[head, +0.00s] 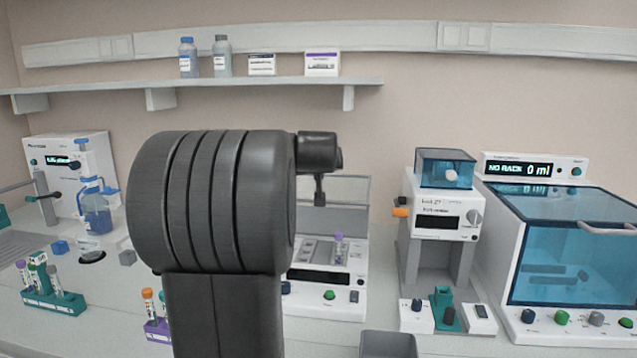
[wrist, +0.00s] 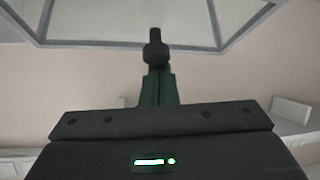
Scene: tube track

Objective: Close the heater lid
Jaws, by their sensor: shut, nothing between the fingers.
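The heater (head: 325,292) is a white box with a dark display and a green button, partly hidden behind my arm in the head view. Its clear, grey-framed lid (head: 352,190) stands raised at the back. A purple-capped tube stands in the heater's block. In the wrist view, a clear panel with a grey frame (wrist: 100,43), apparently the lid, spans the top. My gripper (wrist: 155,50) is shut and empty, its dark tip overlapping the frame's lower edge in the picture. I cannot tell whether they touch. The gripper fingers are not discernible in the head view.
A white device with a blue-tinted box (head: 445,168) on top stands right of the heater. A larger blue-windowed machine (head: 560,245) is at far right. Tube racks (head: 55,300) and a blue-liquid bottle (head: 97,218) are left. A shelf (head: 200,86) runs above.

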